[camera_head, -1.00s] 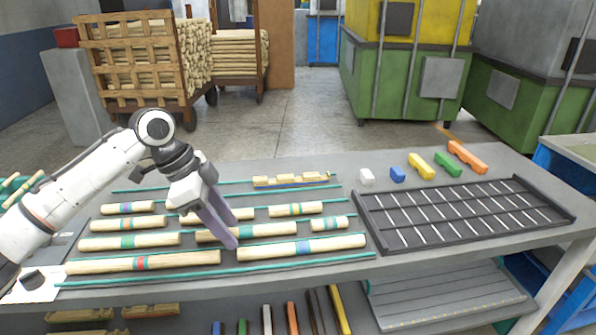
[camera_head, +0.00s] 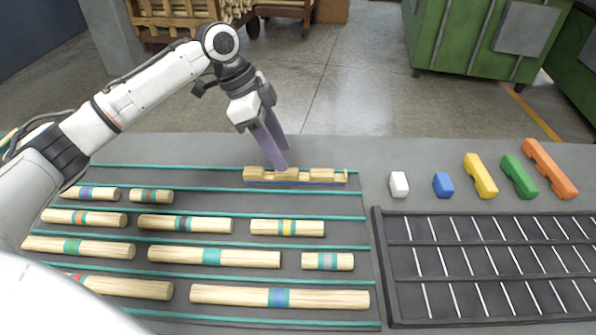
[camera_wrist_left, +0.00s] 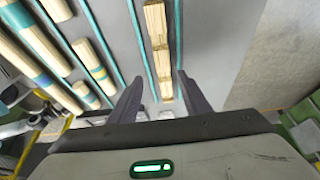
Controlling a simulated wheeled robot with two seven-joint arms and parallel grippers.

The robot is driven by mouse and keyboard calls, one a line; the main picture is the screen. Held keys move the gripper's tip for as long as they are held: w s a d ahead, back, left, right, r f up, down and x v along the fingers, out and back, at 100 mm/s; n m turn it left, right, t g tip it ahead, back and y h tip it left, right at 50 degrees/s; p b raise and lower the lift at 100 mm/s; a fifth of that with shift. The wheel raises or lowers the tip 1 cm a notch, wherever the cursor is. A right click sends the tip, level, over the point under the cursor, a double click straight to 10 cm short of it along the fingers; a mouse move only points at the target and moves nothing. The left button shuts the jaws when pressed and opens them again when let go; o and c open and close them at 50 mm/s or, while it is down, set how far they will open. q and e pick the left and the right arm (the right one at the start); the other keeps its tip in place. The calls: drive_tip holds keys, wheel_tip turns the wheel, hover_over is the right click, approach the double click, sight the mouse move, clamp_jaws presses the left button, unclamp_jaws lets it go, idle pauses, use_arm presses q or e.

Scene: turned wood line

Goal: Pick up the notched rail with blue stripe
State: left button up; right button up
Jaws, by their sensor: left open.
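The notched rail with the blue stripe (camera_head: 295,176) is a light wooden bar with raised blocks along its top and a thin blue line low on its near side. It lies at the back of the table, between teal lines. It also shows in the left wrist view (camera_wrist_left: 158,45), running lengthwise away from the hand. My left gripper (camera_head: 278,168) is open, its two purple-grey fingers pointing down at the rail's middle in the head view. In the left wrist view its fingers (camera_wrist_left: 155,92) stand on either side of the rail's line, with a gap to it. My right gripper is not in view.
Several striped wooden rods (camera_head: 215,256) lie in rows in front of the rail. A dark divided tray (camera_head: 378,262) is at the right. White, blue (camera_head: 443,184), yellow, green and orange (camera_head: 550,168) blocks stand behind the tray. Bare table lies behind the rail.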

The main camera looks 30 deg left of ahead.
sight(294, 172)
use_arm(q)
drive_tip(key=x, duration=0.6)
drive_tip(key=shift+w+f, duration=0.3)
drive_tip(key=shift+c, duration=0.5)
clamp_jaws()
